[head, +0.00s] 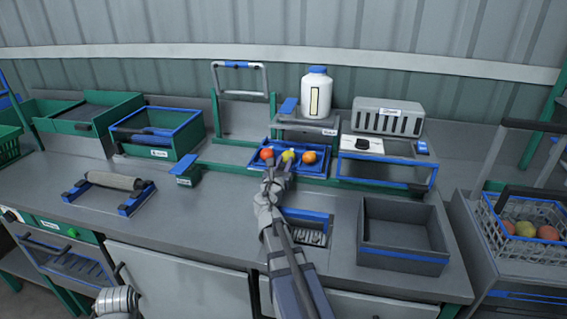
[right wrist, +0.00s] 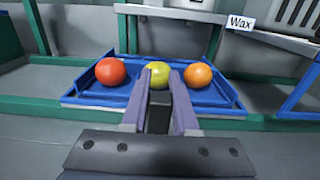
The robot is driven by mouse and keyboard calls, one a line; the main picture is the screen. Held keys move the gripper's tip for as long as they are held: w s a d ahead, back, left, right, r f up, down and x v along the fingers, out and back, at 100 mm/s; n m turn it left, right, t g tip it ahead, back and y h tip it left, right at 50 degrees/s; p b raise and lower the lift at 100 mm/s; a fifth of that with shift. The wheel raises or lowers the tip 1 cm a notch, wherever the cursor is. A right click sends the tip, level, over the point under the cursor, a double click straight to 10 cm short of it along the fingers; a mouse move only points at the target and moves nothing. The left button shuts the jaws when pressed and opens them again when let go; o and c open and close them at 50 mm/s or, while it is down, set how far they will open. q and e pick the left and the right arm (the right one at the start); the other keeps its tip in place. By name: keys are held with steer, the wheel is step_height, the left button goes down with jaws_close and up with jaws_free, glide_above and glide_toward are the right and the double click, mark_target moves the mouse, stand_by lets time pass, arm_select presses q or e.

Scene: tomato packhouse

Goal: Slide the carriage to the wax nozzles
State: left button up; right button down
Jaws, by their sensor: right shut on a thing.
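The carriage is a blue tray (head: 318,172) on a green rail, holding a red, a yellow-green and an orange tomato in a row. It also shows in the right wrist view (right wrist: 226,97). My right gripper (head: 277,170) is at its front edge, shut on a dark upright part at the middle, seen between the fingers in the right wrist view (right wrist: 162,108). The wax station (head: 300,124), a grey housing with a "Wax" label (right wrist: 241,23), stands right behind the carriage as seen. I cannot make out the nozzles clearly. My left gripper is not in view.
A white bottle (head: 317,92) tops the wax station. A grey vented unit (head: 387,117) over a blue frame stands to the right. An empty grey bin (head: 403,255) sits front right.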

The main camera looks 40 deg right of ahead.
mark_target(281, 169)
steer(key=c, duration=0.7)
jaws_free()
steer(key=shift+v, duration=3.95)
